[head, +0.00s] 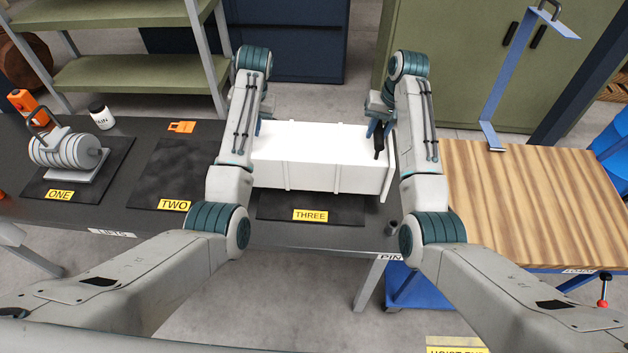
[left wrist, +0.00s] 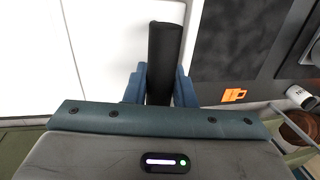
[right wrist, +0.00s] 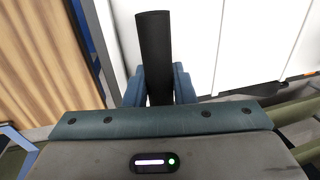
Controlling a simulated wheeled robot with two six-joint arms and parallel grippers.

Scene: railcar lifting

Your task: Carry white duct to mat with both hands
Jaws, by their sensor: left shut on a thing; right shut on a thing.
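The white duct (head: 320,158) is a long ribbed box lying crosswise at the middle of the head view, between my two arms. It is over the back part of the black mat labelled THREE (head: 312,213), whose front strip shows. I cannot tell whether the duct touches the mat. My left gripper (left wrist: 159,84) is shut on a black handle (left wrist: 165,55) at the duct's left end. My arm mostly hides it in the head view. My right gripper (head: 378,128) is shut on the black handle (right wrist: 155,50) at the duct's right end.
Mat ONE (head: 38,190) holds a grey cylinder on a stand (head: 68,150). Mat TWO (head: 175,180) has an orange piece (head: 182,127) at its back edge. A wooden-topped table (head: 530,205) with a blue bracket (head: 505,80) is at right.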

